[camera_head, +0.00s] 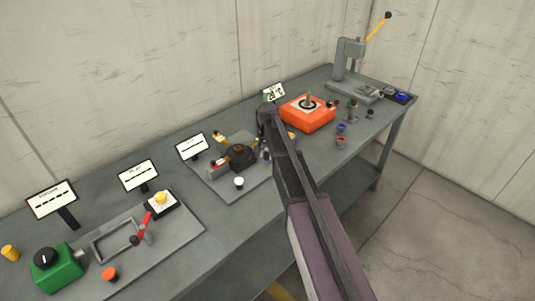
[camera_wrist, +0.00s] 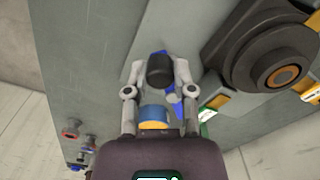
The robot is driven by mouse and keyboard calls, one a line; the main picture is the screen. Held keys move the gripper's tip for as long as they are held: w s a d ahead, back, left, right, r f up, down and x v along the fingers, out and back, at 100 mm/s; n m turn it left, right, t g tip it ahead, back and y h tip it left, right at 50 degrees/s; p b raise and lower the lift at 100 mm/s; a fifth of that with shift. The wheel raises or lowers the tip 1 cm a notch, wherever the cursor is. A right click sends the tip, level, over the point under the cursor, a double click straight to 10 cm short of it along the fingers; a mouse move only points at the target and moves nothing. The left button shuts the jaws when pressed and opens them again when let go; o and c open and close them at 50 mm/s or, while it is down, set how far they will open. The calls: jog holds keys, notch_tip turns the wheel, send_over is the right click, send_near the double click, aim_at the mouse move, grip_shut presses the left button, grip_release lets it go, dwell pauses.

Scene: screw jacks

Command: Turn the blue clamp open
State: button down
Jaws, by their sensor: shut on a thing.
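In the wrist view, my gripper (camera_wrist: 161,70) is closed around a dark rounded knob, one finger on each side. Blue parts (camera_wrist: 171,98) show just behind and beside the knob; I take them as the blue clamp, mostly hidden by the knob and fingers. A black round fixture with an orange centre (camera_wrist: 284,76) stands to the right of my gripper. In the head view this black fixture (camera_head: 240,157) sits on a grey plate, and a small bluish part (camera_head: 266,156) shows at its right, beside my arm. My gripper is mostly hidden there.
A red-handled clamp (camera_head: 217,163) and a yellow one (camera_head: 218,138) stand around the fixture. A white-topped knob (camera_head: 239,182) is in front. An orange box (camera_head: 308,113) and several small spools (camera_head: 341,142) lie to the right. A press (camera_head: 349,58) stands at the far end.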

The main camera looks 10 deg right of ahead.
jog(key=shift+c, duration=2.3)
grip_release()
